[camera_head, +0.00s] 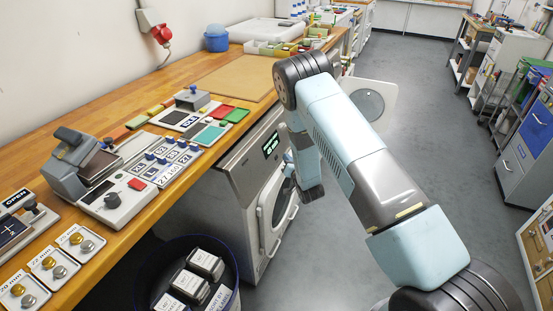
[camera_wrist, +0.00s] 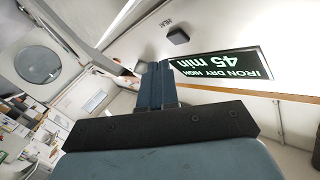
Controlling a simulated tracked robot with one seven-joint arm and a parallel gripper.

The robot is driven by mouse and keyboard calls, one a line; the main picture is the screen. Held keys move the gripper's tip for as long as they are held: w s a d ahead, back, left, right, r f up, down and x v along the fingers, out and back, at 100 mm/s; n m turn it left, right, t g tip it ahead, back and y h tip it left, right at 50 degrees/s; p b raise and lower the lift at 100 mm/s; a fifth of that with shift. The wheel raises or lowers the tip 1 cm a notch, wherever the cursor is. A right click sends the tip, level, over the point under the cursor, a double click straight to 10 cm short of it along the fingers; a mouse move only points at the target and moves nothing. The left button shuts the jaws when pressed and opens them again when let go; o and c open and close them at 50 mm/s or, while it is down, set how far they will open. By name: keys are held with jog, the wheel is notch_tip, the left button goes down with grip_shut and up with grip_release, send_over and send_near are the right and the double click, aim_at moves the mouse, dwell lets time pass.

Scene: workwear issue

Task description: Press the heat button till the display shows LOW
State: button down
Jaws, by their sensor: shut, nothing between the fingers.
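I see a gap between the fingertips and the button in the picture. In the head view the machine (camera_head: 241,165) stands under the bench, its display (camera_head: 271,145) lit green; my gripper (camera_head: 288,162) is in front of it, partly hidden.
A round-windowed door (camera_head: 372,103) stands open beyond my arm. The machine's own white door (camera_head: 279,212) is below the display. The wooden bench (camera_head: 150,208) carries switch boxes and cards. A dark bin (camera_head: 234,275) with labelled blocks stands at the front.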

jog(key=shift+w+a+f, duration=0.15)
jog(key=shift+a+f, duration=0.05)
jog(key=shift+a, duration=0.35)
jog(key=shift+w+a+f, duration=0.15)
jog(key=shift+w+a, duration=0.05)
jog(key=shift+a, duration=0.45)
dwell(2.7)
jog(key=shift+d, duration=0.1)
jog(key=shift+s+d+r, duration=0.25)
jog(key=shift+s+d, duration=0.05)
jog(key=shift+d, duration=0.25)
jog(key=shift+s+d+r, duration=0.25)
jog(key=shift+d, duration=0.5)
jog(key=shift+s+d+r, duration=0.25)
jog(key=shift+s+d, duration=0.05)
jog(key=shift+d, duration=0.45)
jog(key=shift+s+d+r, duration=0.25)
jog(key=shift+d, duration=0.5)
